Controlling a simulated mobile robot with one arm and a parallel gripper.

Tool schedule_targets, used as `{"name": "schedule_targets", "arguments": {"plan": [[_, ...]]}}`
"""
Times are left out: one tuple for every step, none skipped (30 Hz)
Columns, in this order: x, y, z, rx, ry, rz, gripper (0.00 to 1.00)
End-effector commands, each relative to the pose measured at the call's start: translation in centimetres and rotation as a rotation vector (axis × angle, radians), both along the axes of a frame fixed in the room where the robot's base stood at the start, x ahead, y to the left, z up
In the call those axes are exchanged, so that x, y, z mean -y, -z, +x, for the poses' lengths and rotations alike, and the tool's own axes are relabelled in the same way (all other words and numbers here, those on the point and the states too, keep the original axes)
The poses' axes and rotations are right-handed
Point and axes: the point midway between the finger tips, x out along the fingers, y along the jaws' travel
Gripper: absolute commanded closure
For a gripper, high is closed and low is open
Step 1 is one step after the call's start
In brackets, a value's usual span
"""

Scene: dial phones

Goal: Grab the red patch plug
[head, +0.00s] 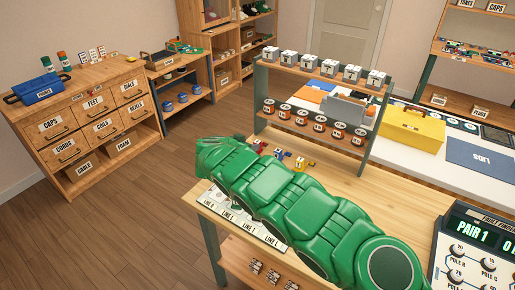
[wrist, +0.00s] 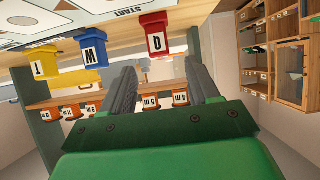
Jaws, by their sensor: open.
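The red patch plug (wrist: 154,38), with a white letter tag, shows at the top centre of the wrist view, beside a blue plug (wrist: 93,50) and a yellow plug (wrist: 40,62). My gripper (wrist: 159,68) is open and empty. In the wrist view, the red plug appears just beyond the fingertips, roughly in line with the gap between them, and apart from them. In the head view, the red plug (head: 257,146) shows behind my green arm, left of the blue plug (head: 280,154) and the yellow plug (head: 300,163). My fingers cannot be made out there.
The wooden workbench (head: 400,186) carries a shelf rack (head: 312,75) with labelled cubes and cans close behind the plugs. A row of LINE cards (head: 242,220) lies at the bench's front edge. A yellow toolbox (head: 412,128) and a fault finder panel (head: 475,250) stand to the right.

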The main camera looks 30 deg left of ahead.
Motion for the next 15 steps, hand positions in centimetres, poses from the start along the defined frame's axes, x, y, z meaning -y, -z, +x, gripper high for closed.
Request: {"name": "schedule_targets", "arguments": {"plan": [[0.0, 0.2, 0.2, -0.001, 0.000, 0.001, 0.39], [0.0, 0.2, 0.3, -0.001, 0.000, 0.001, 0.39], [0.0, 0.3, 0.5, -0.001, 0.000, 0.001, 0.39], [0.0, 0.5, 0.7, -0.001, 0.000, 0.000, 0.39], [0.0, 0.6, 0.9, -0.001, 0.000, -0.001, 0.39], [0.0, 0.8, 1.2, -0.002, 0.000, -0.001, 0.39], [0.0, 1.0, 1.4, -0.003, 0.000, -0.001, 0.39], [0.0, 1.1, 1.6, -0.003, 0.001, -0.002, 0.39], [0.1, 1.2, 1.8, -0.002, 0.001, -0.002, 0.39], [0.1, 1.3, 2.0, -0.002, 0.001, -0.003, 0.39], [0.1, 1.3, 2.1, -0.002, 0.001, -0.003, 0.39], [0.1, 1.4, 2.2, -0.002, 0.001, -0.003, 0.39], [0.1, 1.5, 2.3, -0.003, 0.001, -0.003, 0.39], [0.1, 1.5, 2.5, -0.003, 0.001, -0.003, 0.39], [0.0, 1.7, 2.7, -0.003, 0.001, -0.003, 0.39]]}}
